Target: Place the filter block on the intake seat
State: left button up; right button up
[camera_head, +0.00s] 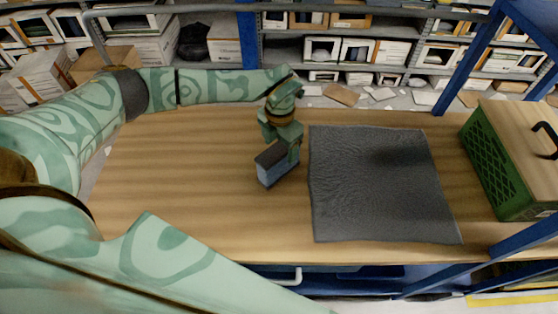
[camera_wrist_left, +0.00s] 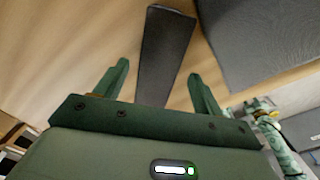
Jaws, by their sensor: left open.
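A blue-grey block with a dark top, which I take for the filter block (camera_head: 270,172), stands on the wooden table left of a dark grey mat. My left gripper (camera_head: 282,146) is above it, pointing down, with its fingers open around its upper part. In the left wrist view the block (camera_wrist_left: 166,45) lies between the two spread fingers of the left gripper (camera_wrist_left: 158,72), with gaps on both sides. The fingers partly hide the block in the head view. I cannot make out a clear intake seat.
The dark grey mat (camera_head: 375,190) lies flat and empty right of the block; it also shows in the left wrist view (camera_wrist_left: 260,40). A green crate (camera_head: 500,165) with a wooden lid stands at the table's right end. Blue rack posts frame the right. The table's left part is clear.

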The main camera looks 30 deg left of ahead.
pick_arm(q)
notch_tip(320, 180, down, 6)
jog(key=shift+a+f, duration=0.15)
jog(key=shift+f, duration=0.1)
jog(key=c, duration=1.2)
jog(key=shift+r, duration=0.15)
